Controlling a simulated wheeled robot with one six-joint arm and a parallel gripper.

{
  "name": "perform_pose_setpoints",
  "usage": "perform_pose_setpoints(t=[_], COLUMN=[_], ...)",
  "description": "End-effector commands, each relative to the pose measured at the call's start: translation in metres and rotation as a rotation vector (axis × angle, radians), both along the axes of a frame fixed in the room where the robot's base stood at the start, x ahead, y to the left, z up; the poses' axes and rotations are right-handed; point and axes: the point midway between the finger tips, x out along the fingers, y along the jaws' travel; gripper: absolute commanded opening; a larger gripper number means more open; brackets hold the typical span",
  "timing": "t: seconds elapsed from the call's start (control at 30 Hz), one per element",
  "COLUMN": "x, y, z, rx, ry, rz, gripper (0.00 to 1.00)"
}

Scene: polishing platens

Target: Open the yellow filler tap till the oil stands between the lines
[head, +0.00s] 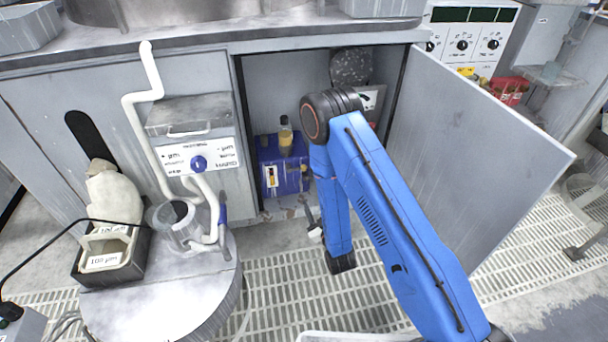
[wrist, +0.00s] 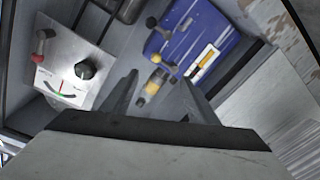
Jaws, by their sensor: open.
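A blue oil tank (head: 290,180) stands inside the open cabinet; it also shows at the upper right in the wrist view (wrist: 222,32). Its framed sight glass (wrist: 204,62) holds some amber oil; the level against the lines is too small to read. A yellow tap handle (wrist: 166,66) lies beside a small bottle of amber oil (wrist: 154,86), also seen in the head view (head: 285,136). My gripper (wrist: 160,80) is open and empty, its fingers either side of the bottle in the picture, with no clear contact.
A panel with a black knob (wrist: 86,68), a red-ended lever (wrist: 44,35) and a dial stands left in the wrist view. The open cabinet door (head: 470,150) bounds the right side. A round table (head: 165,300) stands at left. Grated floor (head: 285,270) lies in front.

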Motion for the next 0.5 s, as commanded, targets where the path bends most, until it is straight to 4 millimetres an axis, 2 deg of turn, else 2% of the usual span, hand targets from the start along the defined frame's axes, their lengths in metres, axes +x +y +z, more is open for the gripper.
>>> perform_pose_setpoints(t=[0.5], x=[0.083], y=[0.031], z=[0.001], rx=[0.002], ry=[-0.002], rz=[0.0], gripper=[0.54])
